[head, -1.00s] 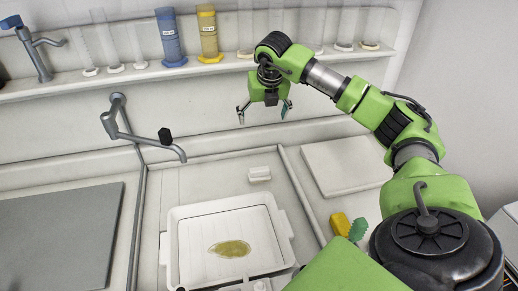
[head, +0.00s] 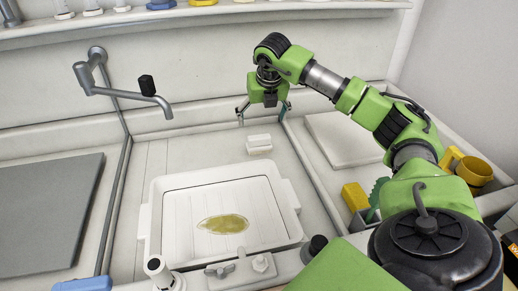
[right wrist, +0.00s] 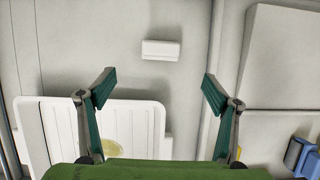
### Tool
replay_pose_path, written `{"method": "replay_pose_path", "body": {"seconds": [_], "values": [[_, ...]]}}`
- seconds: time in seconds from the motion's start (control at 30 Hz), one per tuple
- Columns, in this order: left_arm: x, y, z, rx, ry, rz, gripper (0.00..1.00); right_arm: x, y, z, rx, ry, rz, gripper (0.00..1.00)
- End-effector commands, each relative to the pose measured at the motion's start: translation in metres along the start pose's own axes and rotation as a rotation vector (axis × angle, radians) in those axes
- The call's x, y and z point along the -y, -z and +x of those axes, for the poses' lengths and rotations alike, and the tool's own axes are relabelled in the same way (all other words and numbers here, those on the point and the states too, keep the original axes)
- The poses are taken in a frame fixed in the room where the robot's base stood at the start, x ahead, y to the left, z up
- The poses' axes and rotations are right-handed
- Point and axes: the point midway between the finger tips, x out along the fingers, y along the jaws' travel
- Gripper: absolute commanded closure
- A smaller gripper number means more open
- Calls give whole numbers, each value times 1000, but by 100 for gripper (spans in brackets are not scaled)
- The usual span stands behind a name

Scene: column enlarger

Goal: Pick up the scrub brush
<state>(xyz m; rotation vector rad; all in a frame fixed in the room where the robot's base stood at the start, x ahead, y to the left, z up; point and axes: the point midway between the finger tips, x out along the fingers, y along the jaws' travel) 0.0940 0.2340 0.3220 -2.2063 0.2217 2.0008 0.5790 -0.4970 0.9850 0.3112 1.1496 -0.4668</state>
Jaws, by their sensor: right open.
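A small white block with a ridged edge (head: 259,144), which may be the scrub brush, lies on the pale sink floor just behind the white tray. It also shows in the right wrist view (right wrist: 161,50), above and between the fingertips. My right gripper (head: 263,109) is open and empty, held above and behind the block in the head view. Its two spread fingers also show in the right wrist view (right wrist: 158,84), with nothing between them. I cannot tell its exact height over the block. My left gripper is not in view.
The white tray (head: 158,205) holds a yellowish puddle (head: 223,224). A faucet (head: 125,95) stands at the left. A white board (head: 345,140), a yellow block (head: 355,197) and a yellow mug (head: 473,170) are at the right. A shelf (head: 150,18) runs along the back.

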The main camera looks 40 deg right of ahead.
Motion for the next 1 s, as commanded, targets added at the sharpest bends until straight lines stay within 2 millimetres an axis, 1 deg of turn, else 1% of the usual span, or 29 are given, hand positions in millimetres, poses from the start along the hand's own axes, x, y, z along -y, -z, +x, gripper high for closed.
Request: {"method": "replay_pose_path", "body": {"seconds": [0.03,0.17,0.27,0.37,0.5,0.6,0.7,0.87,1.0], "values": [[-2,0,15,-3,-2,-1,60,0,5,13,1,-1,0,18],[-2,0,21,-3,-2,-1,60,0,8,20,1,0,0,18],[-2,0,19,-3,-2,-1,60,0,8,29,-3,0,0,18],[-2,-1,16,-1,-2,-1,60,0,8,46,-4,1,0,18],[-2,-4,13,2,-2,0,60,0,8,74,-4,1,1,18],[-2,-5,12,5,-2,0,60,0,7,90,-3,1,1,18],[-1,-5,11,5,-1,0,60,0,7,100,-1,1,0,18],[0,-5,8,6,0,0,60,0,6,110,-1,0,1,18],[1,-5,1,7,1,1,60,1,3,130,-3,1,2,18]]}}
